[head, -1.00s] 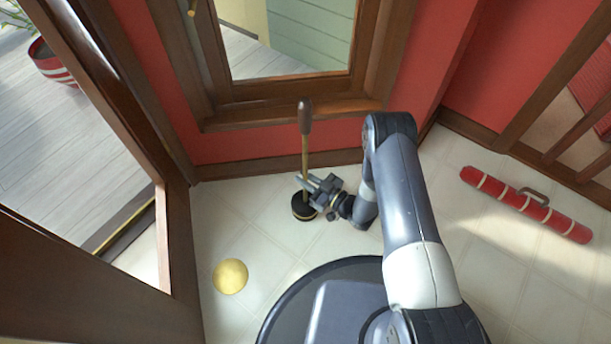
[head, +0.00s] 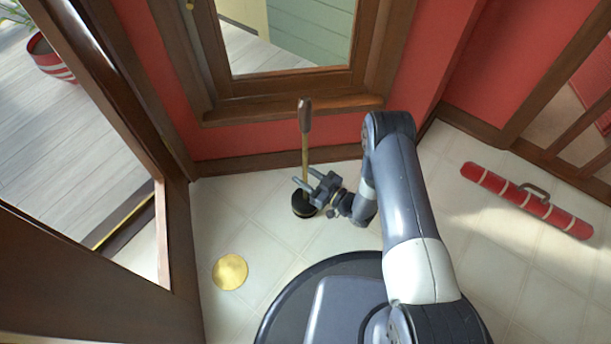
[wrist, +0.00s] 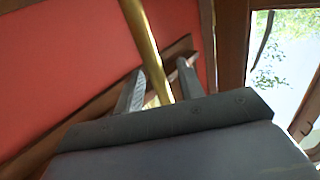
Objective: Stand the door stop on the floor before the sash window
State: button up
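The door stop (head: 306,155) stands upright on the tiled floor, with a dark round base, a thin brass rod and a brown handle on top. It is close to the wall below the sash window (head: 290,35), in front of its brown sill. My gripper (head: 305,184) is low on the rod, just above the base. In the wrist view the brass rod (wrist: 143,30) passes between my two fingers (wrist: 160,82), which are spread with gaps beside it. The base is hidden in the wrist view.
A flat yellow disc (head: 230,271) lies on the floor at left. A red roll-shaped case (head: 526,200) with a handle lies at right near a brown railing. A brown-framed glazed opening (head: 175,240) is at left.

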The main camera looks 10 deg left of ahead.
jog(key=shift+r, duration=0.15)
jog(key=p+v, duration=0.4)
jog(key=v, duration=0.8)
jog(key=shift+o, duration=0.2)
